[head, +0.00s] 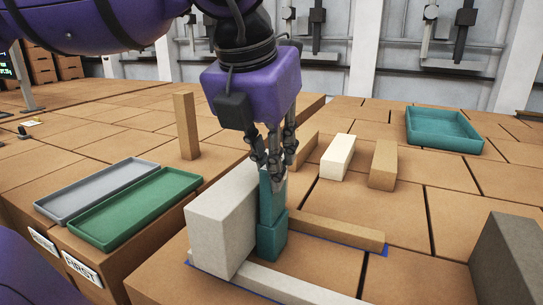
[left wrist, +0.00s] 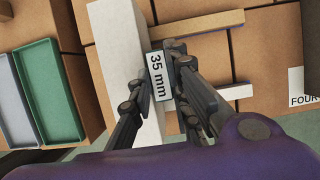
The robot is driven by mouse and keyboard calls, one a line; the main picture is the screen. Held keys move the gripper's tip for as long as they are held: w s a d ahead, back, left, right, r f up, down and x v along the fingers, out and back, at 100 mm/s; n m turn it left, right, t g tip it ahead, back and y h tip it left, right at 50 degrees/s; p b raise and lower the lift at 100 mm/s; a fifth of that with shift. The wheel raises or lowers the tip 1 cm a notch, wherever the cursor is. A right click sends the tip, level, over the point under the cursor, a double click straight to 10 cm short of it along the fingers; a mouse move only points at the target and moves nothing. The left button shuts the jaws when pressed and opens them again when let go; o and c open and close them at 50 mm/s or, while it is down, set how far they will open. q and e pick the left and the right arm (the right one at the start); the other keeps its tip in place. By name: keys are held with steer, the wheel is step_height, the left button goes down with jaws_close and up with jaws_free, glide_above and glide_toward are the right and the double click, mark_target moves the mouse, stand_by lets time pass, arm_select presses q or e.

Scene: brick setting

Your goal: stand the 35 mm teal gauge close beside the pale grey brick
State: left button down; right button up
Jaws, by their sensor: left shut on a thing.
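The teal gauge (head: 271,238) is upright, with a stepped, wider lower part, close against the right side of the pale grey brick (head: 222,228) in the head view. I cannot tell whether the two touch. My left gripper (head: 273,172) points down and is shut on the gauge's upper end. In the left wrist view the gauge's top label reads "35 mm" (left wrist: 157,77), between the fingers (left wrist: 158,82), beside the long pale brick (left wrist: 125,60). The gauge's base looks at or very near the surface; any small gap is hidden. My right gripper is not in view.
A wooden strip (head: 335,232) and a pale strip (head: 290,284) lie around a blue outline by the gauge. A cream block (head: 338,158), a wooden block (head: 383,165) and a teal tray (head: 442,130) lie behind. Grey and green trays (head: 135,208) are left. A dark block (head: 507,255) stands right.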

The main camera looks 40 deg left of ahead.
arm_select(q)
steer(key=shift+d+f, duration=0.1)
steer(key=shift+f, duration=0.05)
steer(key=c, duration=1.6)
jaws_free()
steer(key=shift+c, duration=0.2)
steer(key=shift+r, duration=0.4)
steer(key=v, duration=1.1)
steer(key=shift+s+r, duration=0.3)
